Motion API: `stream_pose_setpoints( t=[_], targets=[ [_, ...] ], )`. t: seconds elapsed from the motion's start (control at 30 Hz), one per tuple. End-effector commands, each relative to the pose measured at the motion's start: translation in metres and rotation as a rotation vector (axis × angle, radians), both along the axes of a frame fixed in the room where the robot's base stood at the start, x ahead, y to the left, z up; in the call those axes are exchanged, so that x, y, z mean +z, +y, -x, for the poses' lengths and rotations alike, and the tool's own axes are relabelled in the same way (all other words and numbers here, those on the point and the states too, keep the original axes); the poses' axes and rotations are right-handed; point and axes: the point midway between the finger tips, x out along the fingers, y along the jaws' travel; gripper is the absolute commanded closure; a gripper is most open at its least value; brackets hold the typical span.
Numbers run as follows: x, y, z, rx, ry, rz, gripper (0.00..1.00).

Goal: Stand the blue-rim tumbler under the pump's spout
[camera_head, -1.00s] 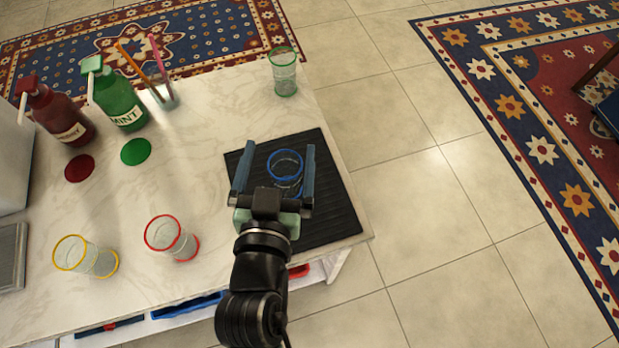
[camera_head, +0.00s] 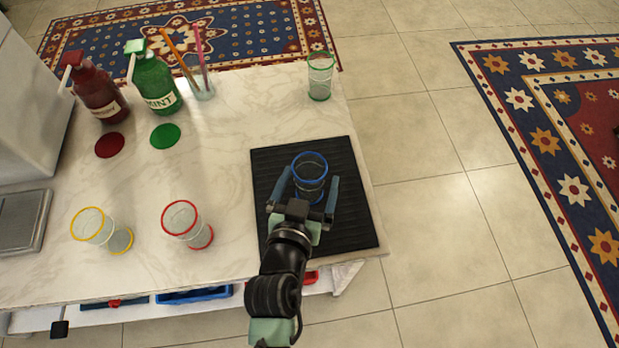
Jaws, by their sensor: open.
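The blue-rim tumbler (camera_head: 310,172) stands upright on the black ribbed mat (camera_head: 350,225) at the right end of the counter. My gripper (camera_head: 307,188) is open, with its two blue fingers on either side of the tumbler's lower part. I cannot tell whether the fingers touch it. Two pump bottles stand at the back left: a red one (camera_head: 98,95) and a green one labelled MINT (camera_head: 153,85). A red disc (camera_head: 110,145) lies in front of the red bottle and a green disc (camera_head: 165,136) in front of the green one.
A red-rim tumbler (camera_head: 188,226) and a yellow-rim tumbler (camera_head: 101,232) are at the front left. A green-rim tumbler (camera_head: 320,77) stands at the back right corner. A glass with sticks (camera_head: 201,88) is beside the green bottle. The middle of the counter (camera_head: 215,165) is clear.

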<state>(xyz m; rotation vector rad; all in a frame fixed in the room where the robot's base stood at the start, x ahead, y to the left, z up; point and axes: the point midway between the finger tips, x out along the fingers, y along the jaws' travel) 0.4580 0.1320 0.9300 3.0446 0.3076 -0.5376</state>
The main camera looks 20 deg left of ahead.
Motion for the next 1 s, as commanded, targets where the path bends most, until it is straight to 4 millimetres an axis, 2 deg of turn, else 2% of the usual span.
stream_pose_setpoints(
  t=[0.33, 0.67, 1.0],
  targets=[
    [-0.017, 0.011, -0.037, 0.0, 0.0, 0.001, 0.0],
    [-0.02, 0.012, -0.043, 0.0, 0.0, 0.0, 0.0],
    [-0.02, 0.012, -0.042, 0.0, 0.001, 0.0, 0.59]
  ],
)
